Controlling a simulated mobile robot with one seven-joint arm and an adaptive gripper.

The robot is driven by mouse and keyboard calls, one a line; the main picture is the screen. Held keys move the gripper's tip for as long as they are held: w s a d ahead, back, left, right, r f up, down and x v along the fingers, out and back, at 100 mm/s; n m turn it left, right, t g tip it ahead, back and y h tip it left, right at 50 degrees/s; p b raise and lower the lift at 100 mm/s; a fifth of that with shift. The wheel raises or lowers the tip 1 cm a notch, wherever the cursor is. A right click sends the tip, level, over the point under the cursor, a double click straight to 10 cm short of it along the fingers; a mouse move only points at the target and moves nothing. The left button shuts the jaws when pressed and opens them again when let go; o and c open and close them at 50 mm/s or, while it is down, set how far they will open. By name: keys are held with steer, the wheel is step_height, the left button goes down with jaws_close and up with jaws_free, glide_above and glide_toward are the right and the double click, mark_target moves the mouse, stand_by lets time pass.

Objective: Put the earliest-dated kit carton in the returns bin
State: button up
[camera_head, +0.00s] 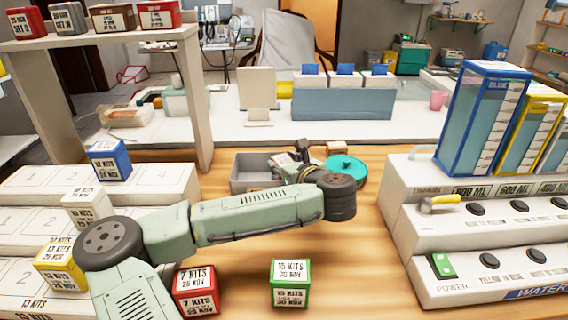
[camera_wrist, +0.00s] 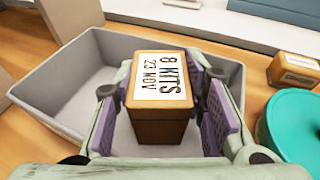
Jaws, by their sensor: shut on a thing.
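My gripper (camera_wrist: 163,112) is shut on a brown carton (camera_wrist: 160,122) whose white top label reads 8 KITS, 23 NOV. The purple finger pads stand on either side of it. In the wrist view the carton is above the open grey bin (camera_wrist: 65,88); whether it touches the floor of the bin cannot be told. In the head view the grey bin (camera_head: 246,172) is partly hidden by my arm. A red carton (camera_head: 196,291) and a green carton (camera_head: 290,284) stand on the wooden table. A blue carton (camera_head: 109,161), white carton (camera_head: 86,208) and yellow carton (camera_head: 60,264) stand at left.
A teal round lid (camera_head: 346,169) lies right of the bin, with a small labelled brown block (camera_wrist: 295,69) behind it. A white water unit (camera_head: 480,240) fills the right side. A shelf (camera_head: 150,38) with several cartons stands upper left.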

steer(key=o, duration=0.9)
steer(key=shift+r, duration=0.2)
steer(key=shift+b+v, duration=0.75)
steer(key=shift+v, duration=5.2)
